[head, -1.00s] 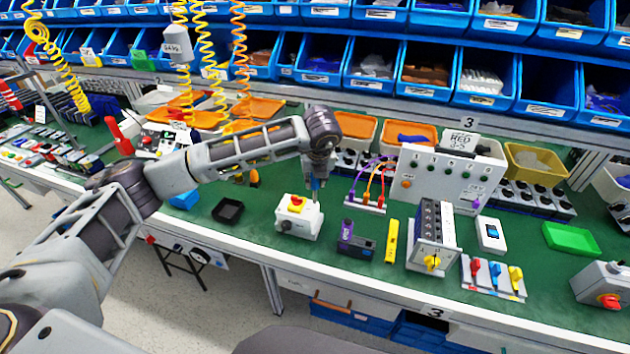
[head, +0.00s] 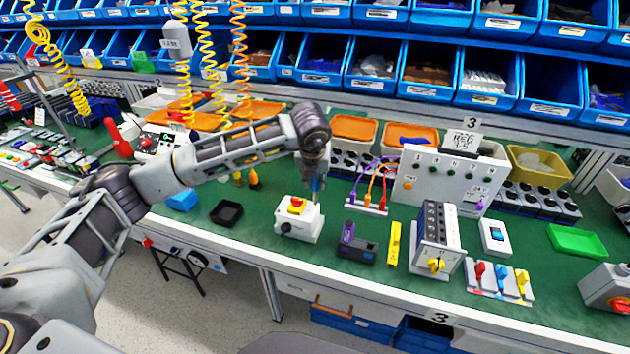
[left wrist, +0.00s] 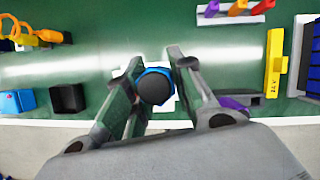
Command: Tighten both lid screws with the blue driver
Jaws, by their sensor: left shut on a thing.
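A white switch box (head: 296,226) with a yellow plate and a red knob on top stands on the green bench, left of centre in the head view. My left gripper (head: 317,176) hangs over the box's right side, pointing down. It is shut on the blue driver (head: 316,188), which stands upright with its lower end at the box's lid. In the left wrist view the driver's black cap and blue rim (left wrist: 156,88) sit between the two fingers. The lid screws and the driver's tip cannot be made out. My right gripper is not in view.
Just right of the box lie a purple-and-black device (head: 356,243) and a yellow block (head: 393,243). A black tray (head: 227,213) is to its left. A board with coloured cables (head: 371,203) stands behind. The green strip in front of the box is clear.

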